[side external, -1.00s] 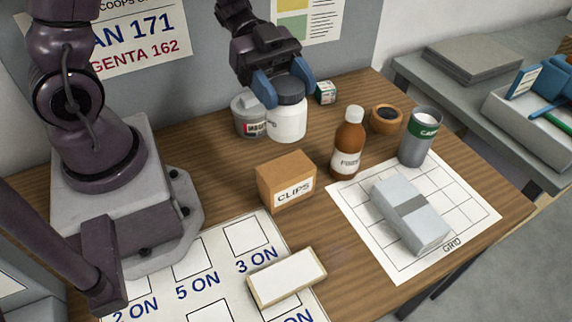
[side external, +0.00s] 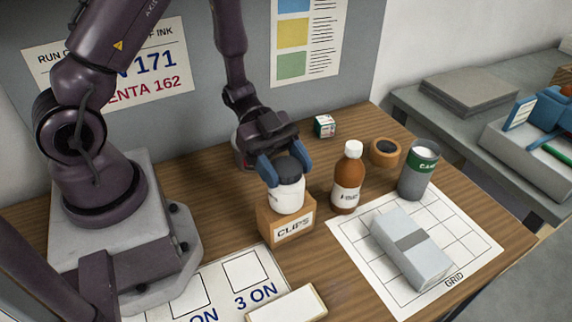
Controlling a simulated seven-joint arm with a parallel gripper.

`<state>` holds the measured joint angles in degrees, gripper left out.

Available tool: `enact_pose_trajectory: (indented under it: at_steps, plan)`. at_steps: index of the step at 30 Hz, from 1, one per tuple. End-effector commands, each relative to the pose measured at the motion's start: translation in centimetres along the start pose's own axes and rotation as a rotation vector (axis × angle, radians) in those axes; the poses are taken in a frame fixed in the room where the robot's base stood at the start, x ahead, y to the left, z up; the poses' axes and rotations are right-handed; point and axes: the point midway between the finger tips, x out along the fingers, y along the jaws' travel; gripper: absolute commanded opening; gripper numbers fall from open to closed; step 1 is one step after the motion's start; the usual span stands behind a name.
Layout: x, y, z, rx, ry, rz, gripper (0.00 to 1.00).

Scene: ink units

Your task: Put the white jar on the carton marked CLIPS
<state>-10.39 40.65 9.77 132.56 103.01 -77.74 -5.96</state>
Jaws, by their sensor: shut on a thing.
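The white jar (side external: 288,198) with a dark lid is in the side external view, upright. My gripper (side external: 284,170) is shut on it near the lid, with a blue finger on each side. The jar's base appears over the top of the brown carton marked CLIPS (side external: 293,230) and hides much of that top. I cannot tell whether the base touches the carton or is slightly above it. The carton stands on the wooden table, with its label facing the camera.
A brown bottle with a white cap (side external: 347,180) stands close to the right of the carton. Further right are a grey tin with a green band (side external: 418,170), a round tan pot (side external: 385,152) and a grey box (side external: 411,247) on the grid sheet. A small box (side external: 324,126) stands behind.

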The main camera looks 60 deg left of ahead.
Motion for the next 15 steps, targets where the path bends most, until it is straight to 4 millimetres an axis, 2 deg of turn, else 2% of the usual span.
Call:
enact_pose_trajectory:
  at_steps: [5,6,8,9,15]
  plan:
    - [0.12,0.00,0.34,-0.001,0.001,0.000,0.29]
    - [0.10,0.00,0.30,0.000,0.000,0.000,0.66]
    - [0.10,-0.01,0.29,0.000,0.000,0.000,0.80]
    - [0.10,-0.01,0.29,0.000,0.000,0.000,0.82]
    - [0.09,0.00,0.27,0.000,0.000,0.000,0.82]
